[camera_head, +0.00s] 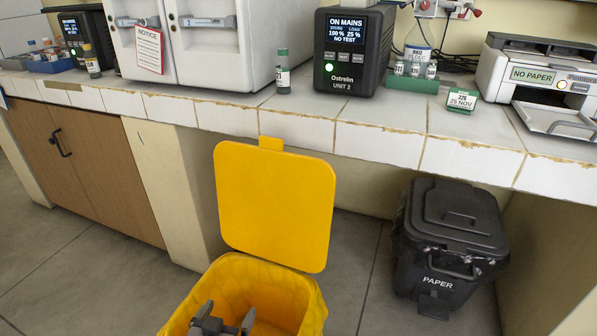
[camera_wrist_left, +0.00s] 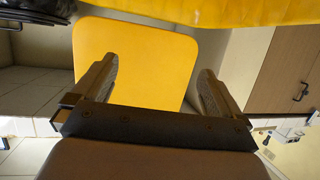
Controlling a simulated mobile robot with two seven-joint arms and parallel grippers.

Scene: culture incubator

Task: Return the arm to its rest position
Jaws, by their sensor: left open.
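My left gripper (camera_head: 224,322) shows at the bottom of the head view, over the mouth of the yellow bin (camera_head: 308,308). Its two grey fingers stand apart with nothing between them. In the left wrist view the gripper (camera_wrist_left: 158,72) is also open and empty, with the bin's raised yellow lid (camera_wrist_left: 150,60) behind the fingers. The lid (camera_head: 275,205) stands open and upright in the head view. Most of my left arm is out of view, and the right gripper does not show.
A black PAPER bin (camera_head: 452,235) stands shut on the floor at right. Wooden cupboard doors (camera_head: 85,165) are at left.

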